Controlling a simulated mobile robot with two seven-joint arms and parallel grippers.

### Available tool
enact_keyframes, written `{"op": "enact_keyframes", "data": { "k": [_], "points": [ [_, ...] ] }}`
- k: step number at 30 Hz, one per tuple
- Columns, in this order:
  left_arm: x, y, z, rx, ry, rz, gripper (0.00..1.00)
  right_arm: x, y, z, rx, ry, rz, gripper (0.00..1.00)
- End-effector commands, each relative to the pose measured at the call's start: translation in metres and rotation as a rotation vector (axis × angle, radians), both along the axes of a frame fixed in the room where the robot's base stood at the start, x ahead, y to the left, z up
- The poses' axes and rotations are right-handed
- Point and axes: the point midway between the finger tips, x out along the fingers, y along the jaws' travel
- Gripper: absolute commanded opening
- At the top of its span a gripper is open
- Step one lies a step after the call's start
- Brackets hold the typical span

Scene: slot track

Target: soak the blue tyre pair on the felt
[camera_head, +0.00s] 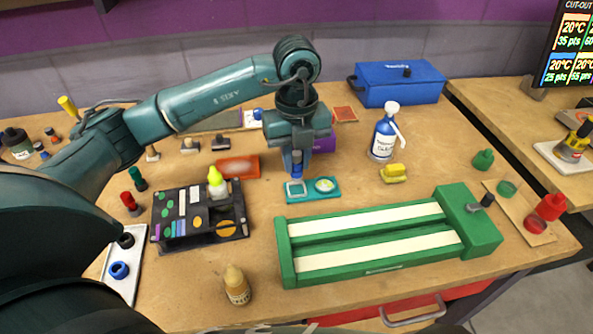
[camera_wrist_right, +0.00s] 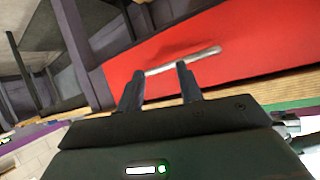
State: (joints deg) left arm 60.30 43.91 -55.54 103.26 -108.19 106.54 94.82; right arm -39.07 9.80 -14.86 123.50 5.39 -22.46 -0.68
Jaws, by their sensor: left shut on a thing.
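My left gripper (camera_head: 297,162) points down over the teal tray (camera_head: 313,195) and is shut on a small blue thing (camera_head: 297,158), partly hidden by the fingers; I cannot tell its full shape. A round pale dish (camera_head: 325,185) is beside the felt. A blue tyre-like ring (camera_head: 118,270) lies on the white tray (camera_head: 125,287) at left, near a black one (camera_head: 125,240). My right gripper (camera_wrist_right: 160,88) has its fingers apart with nothing between them.
A black caddy (camera_head: 243,207) with a yellow-capped bottle stands left. A red drawer front (camera_wrist_right: 230,45) is beyond my right gripper.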

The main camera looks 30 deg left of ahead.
Motion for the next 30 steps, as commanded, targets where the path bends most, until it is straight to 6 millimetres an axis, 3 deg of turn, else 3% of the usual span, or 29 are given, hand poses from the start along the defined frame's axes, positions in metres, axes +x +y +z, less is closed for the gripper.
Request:
{"op": "enact_keyframes", "data": {
  "k": [9,20,21,28,30],
  "points": [
    [0.0,0.0,-0.037,0.001,0.001,0.0,0.0,0.0,-0.001,0.001,-0.006,-0.001,0.002,0.36],
    [0.0,0.0,-0.042,0.001,-0.001,0.0,0.0,0.001,-0.001,-0.003,-0.003,-0.002,0.002,0.36],
    [0.0,0.0,-0.041,0.001,-0.001,0.0,0.22,0.001,-0.001,-0.001,-0.002,-0.002,0.002,0.36],
    [0.0,0.0,-0.041,0.0,0.0,0.0,0.41,0.001,-0.001,0.0,-0.001,-0.004,0.002,0.36],
    [0.0,0.0,-0.041,0.0,0.0,0.0,0.42,0.001,-0.001,0.0,-0.001,-0.004,0.002,0.36]
  ]
}}
